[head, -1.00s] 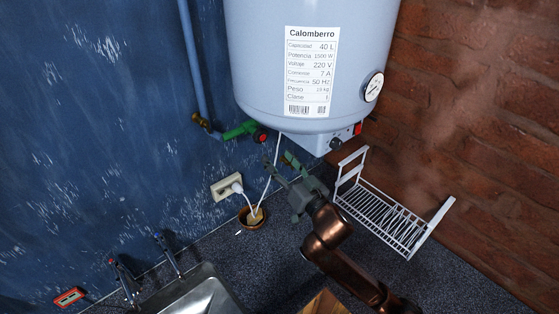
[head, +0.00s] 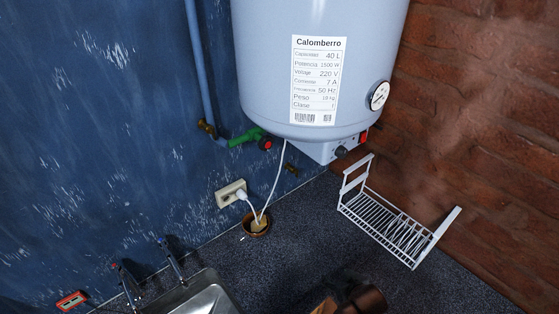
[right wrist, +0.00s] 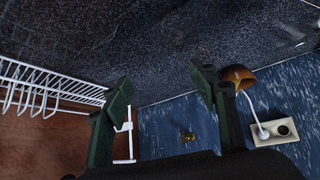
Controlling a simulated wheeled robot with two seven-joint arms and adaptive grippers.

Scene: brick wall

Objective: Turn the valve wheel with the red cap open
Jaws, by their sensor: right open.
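The valve with the red cap (head: 267,144) sits at the end of a green pipe fitting, below the left side of the white water heater (head: 262,80). Its wheel is small and dark around the red cap, and I cannot tell its turn position. The valve is not visible in that view. My left gripper is in no view.
A white dish rack (head: 390,224) stands right by the brick wall. A brass fitting (head: 292,170) sticks out of the blue wall. A sink (head: 205,295) lies at lower left.

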